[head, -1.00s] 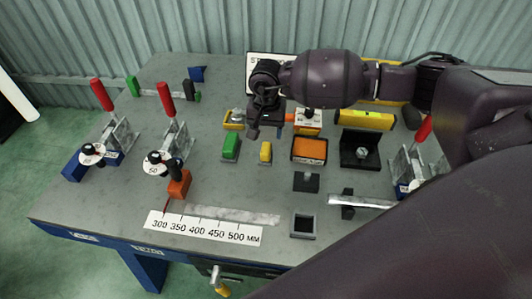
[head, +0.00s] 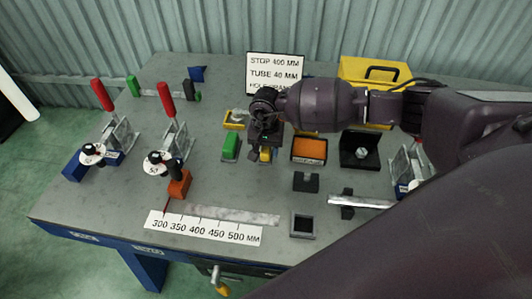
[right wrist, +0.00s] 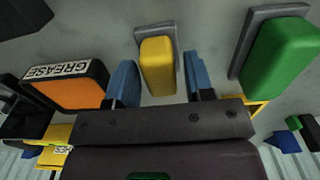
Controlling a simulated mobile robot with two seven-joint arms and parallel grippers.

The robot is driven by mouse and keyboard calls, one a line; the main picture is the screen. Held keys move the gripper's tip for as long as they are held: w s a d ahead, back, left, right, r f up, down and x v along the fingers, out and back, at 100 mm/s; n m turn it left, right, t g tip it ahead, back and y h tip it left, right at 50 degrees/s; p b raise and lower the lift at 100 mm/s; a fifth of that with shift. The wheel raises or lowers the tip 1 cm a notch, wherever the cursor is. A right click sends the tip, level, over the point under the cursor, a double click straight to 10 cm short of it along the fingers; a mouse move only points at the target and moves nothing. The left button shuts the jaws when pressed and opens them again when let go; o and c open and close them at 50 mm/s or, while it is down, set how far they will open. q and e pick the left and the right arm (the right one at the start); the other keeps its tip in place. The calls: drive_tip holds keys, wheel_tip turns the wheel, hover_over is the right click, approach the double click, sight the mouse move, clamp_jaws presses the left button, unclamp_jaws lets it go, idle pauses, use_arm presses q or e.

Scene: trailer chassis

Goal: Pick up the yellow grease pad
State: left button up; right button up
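The yellow grease pad (right wrist: 158,65) stands in a grey holder on the bench, between the two blue fingers of my right gripper (right wrist: 160,78) in the right wrist view. The fingers are open, with a visible gap on each side of the pad. In the head view my right gripper (head: 262,152) is low over the yellow pad (head: 265,156) and hides much of it. My left gripper is not in view.
A green pad (head: 231,147) stands close to the left of the yellow one. An orange pad in a black tray marked GREASE (head: 309,149) is close to the right. Red-handled clamps (head: 168,108) stand farther left. A sign (head: 274,70) stands at the back.

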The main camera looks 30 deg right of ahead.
sight(266, 148)
drive_tip(key=c, duration=0.8)
wheel_tip(266, 148, up, 20)
drive_tip(key=shift+r, duration=0.1)
drive_tip(key=o, duration=0.3)
drive_tip(key=shift+c, duration=0.7)
